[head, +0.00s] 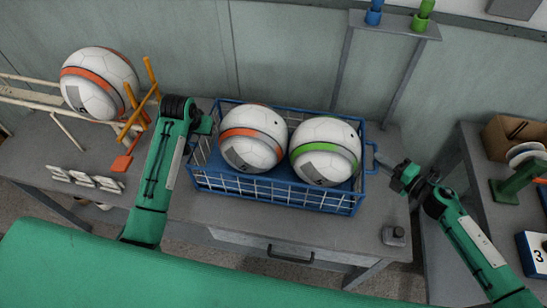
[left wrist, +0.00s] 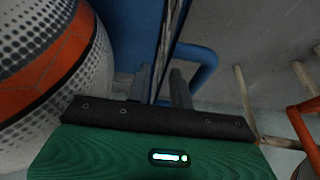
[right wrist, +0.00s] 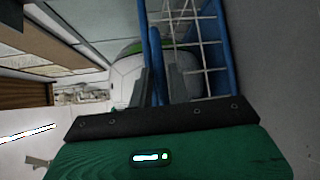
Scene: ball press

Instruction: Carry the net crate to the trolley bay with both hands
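The blue net crate (head: 275,194) stands on the grey bench and holds two balls, one with an orange band (head: 252,150) and one with a green band (head: 325,172). My right gripper (head: 384,165) is at the crate's right end. Its fingers (right wrist: 158,88) are close together with the blue right handle (right wrist: 154,45) between them. My left gripper (head: 204,122) is at the crate's left end. Its fingers (left wrist: 160,88) show a narrow gap at the crate's end wall, with the blue left handle (left wrist: 207,65) beside them. Its grip is partly hidden.
Another orange-banded ball (head: 98,84) sits on a cream rack (head: 25,95) at the left. White pieces (head: 85,178) lie at the bench's left front, and a small grey block (head: 394,235) at its right front. A side table (head: 490,165) with a cardboard box (head: 513,137) stands right, across a gap.

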